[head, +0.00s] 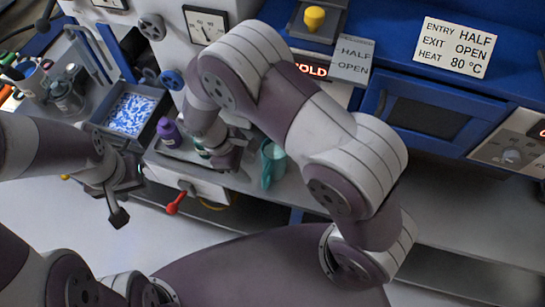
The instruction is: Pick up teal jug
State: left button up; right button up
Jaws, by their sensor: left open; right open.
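The teal jug (272,163) stands on the grey worktop at the middle of the head view, with its handle on the left side. My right arm arches over the bench from the right, and its gripper (222,158) points down to the left of the jug, apart from it. The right gripper's fingers are largely hidden by its own wrist; it is open. My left gripper (118,208) is open and empty in front of the bench at left, far from the jug.
A purple bottle (169,132) stands left of my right gripper. A tray with blue-and-white contents (131,113) and a glass jar (66,97) are further left. A red-handled lever (176,203) sticks out in front. A sign (455,47) hangs at back right.

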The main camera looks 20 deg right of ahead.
aim_at(274, 169)
jog(key=x, duration=0.2)
jog(key=p+x, duration=0.1)
jog(key=x, duration=0.2)
jog(key=p+x, duration=0.1)
jog(key=x, duration=0.2)
jog(key=shift+d, duration=0.35)
jog(key=shift+f, duration=0.3)
grip_shut()
